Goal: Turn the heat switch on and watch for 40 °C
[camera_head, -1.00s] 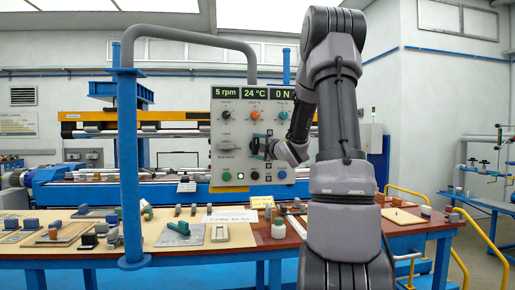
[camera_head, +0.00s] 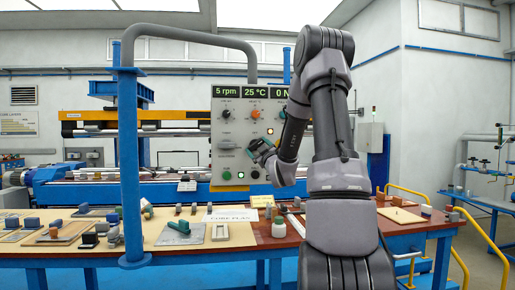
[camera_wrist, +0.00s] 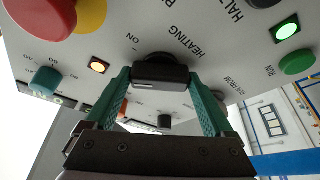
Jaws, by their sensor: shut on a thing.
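The control panel (camera_head: 228,170) hangs from a grey tube arm, and its middle readout (camera_head: 256,91) shows 25 °C. The heating switch (camera_wrist: 160,74) is a black knob with HEATING and ON lettered beside it in the wrist view. My gripper (camera_wrist: 161,80) is shut on this knob, with a green finger on each side. A small amber lamp (camera_wrist: 98,66) near ON is lit. In the head view my gripper (camera_head: 262,149) is at the panel's lower right and hides the knob there.
A red button on a yellow collar (camera_wrist: 90,14) is close to my gripper, with a teal knob (camera_wrist: 46,80) below it. The readout (camera_head: 226,91) shows 5 rpm. A cluttered workbench (camera_head: 276,240) stands below the panel.

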